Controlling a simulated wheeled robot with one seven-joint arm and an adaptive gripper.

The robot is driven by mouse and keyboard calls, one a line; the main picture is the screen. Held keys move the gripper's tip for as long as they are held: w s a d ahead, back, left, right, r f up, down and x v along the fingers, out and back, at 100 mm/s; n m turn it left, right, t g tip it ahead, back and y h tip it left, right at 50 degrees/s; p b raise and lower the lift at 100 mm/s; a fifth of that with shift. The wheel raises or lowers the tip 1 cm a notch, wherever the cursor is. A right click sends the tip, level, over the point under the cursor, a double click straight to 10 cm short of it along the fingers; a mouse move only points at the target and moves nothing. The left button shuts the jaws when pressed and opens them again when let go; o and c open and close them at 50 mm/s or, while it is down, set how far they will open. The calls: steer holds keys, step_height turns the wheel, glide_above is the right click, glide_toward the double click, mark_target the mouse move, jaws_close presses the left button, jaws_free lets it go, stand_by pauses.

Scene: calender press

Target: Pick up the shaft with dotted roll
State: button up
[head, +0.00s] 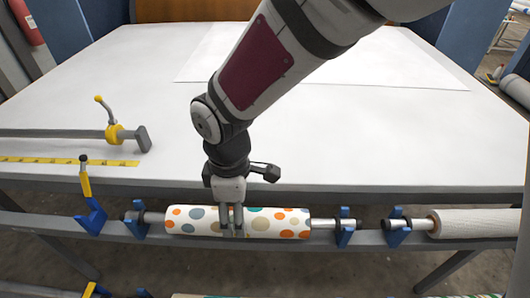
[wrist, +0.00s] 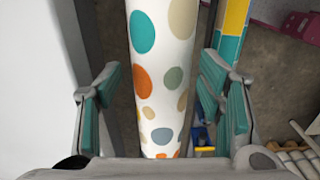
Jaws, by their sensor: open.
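The shaft with dotted roll (head: 275,222) lies level along the front of the table. Its roll is white with orange, teal, tan and yellow dots. Its metal shaft ends rest in blue holders (head: 344,233) at both sides. My gripper (head: 232,230) points down at the roll, left of its middle. In the wrist view the dotted roll (wrist: 162,70) runs between my open gripper's (wrist: 165,100) two teal-padded fingers, with a gap on each side. The far underside of the roll is hidden.
A second shaft with a plain whitish roll (head: 470,222) lies to the right. A clamp bar (head: 60,133) and a yellow tape measure (head: 60,161) lie on the white table (head: 350,150) at left. A blue and yellow clamp (head: 90,205) stands by the left holder.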

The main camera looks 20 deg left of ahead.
steer(key=shift+s+f, duration=0.1)
steer(key=shift+f, duration=1.75)
steer(key=c, duration=1.4)
